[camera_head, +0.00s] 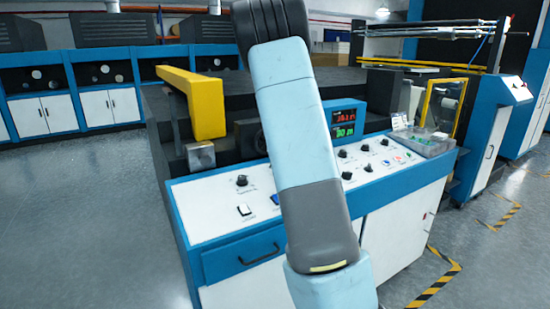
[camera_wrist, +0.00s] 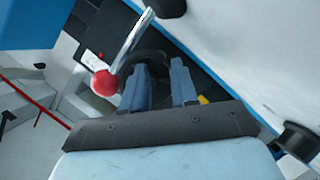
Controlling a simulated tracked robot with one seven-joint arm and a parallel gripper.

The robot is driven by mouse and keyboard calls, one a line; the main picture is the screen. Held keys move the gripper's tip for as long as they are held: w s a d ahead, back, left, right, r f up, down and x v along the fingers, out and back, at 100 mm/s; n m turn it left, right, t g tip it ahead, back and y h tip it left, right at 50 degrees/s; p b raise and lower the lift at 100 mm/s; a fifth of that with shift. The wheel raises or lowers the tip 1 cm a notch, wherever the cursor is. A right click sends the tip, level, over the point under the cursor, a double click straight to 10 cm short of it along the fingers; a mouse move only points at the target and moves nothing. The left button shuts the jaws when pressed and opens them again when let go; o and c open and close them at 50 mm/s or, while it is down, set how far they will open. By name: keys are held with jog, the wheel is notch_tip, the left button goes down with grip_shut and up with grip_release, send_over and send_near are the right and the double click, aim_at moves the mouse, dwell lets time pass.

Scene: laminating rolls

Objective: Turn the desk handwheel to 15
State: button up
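My gripper (camera_wrist: 159,68) shows in the wrist view with its two blue-grey fingers apart, and I see nothing clamped between them. A dark curved part (camera_wrist: 150,55), perhaps the desk handwheel's rim, lies just beyond the fingertips; whether they touch it I cannot tell. A red ball knob (camera_wrist: 104,83) on a bright metal rod (camera_wrist: 133,37) is left of the fingers. In the head view my arm covers the middle of the control desk (camera_head: 215,207) and hides my gripper. No handwheel scale or pointer is readable.
A display (camera_head: 345,122) with red and green digits stands on the desk, its figures too small to read surely. Black knobs (camera_head: 242,181) and switches cover the white panel. A yellow beam (camera_head: 195,100) stands behind. Floor at left is clear.

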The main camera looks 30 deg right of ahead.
jog(key=shift+x, duration=2.25)
jog(key=shift+c, duration=0.2)
grip_shut()
